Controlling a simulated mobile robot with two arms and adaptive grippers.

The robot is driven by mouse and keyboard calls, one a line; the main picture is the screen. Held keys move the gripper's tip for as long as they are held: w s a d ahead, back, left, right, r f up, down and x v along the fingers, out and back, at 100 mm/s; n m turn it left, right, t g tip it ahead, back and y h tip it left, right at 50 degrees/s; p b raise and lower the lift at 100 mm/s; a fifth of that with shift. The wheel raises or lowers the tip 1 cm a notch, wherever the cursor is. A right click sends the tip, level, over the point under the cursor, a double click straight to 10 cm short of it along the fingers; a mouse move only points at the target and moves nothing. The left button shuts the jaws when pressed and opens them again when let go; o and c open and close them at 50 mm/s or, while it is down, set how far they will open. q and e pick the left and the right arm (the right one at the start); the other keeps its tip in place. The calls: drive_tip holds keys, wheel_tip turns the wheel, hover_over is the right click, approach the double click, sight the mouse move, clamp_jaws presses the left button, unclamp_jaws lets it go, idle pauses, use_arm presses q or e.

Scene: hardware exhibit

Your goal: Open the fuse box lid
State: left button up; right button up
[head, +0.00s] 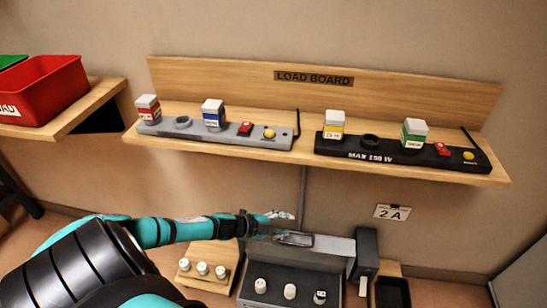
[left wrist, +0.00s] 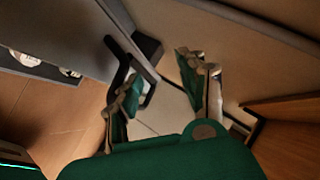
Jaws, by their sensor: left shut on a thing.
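The fuse box (head: 285,273) stands low in the head view, a grey unit with a dark face and a row of white round fuses (head: 290,291). Its lighter grey upper part (head: 335,247), apparently the lid, is partly behind my left gripper; its exact angle is unclear. My left gripper (head: 290,228) is at this top edge. In the left wrist view, a black loop handle (left wrist: 150,88) lies at the fingers of my left gripper (left wrist: 165,85), which is shut on it. The fingers partly hide the handle. My right gripper is not in view.
A wooden shelf (head: 200,142) with a grey and a black load strip hangs above. A wooden block with white knobs (head: 203,268) stands left of the box; a dark upright box (head: 366,255) and a black bin (head: 391,292) stand right. A red bin (head: 45,90) is upper left.

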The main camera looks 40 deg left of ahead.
use_arm(q)
drive_tip(key=v, duration=0.5)
drive_tip(key=shift+a+f, duration=0.1)
drive_tip(key=shift+a, duration=0.3)
drive_tip(key=shift+d, duration=0.15)
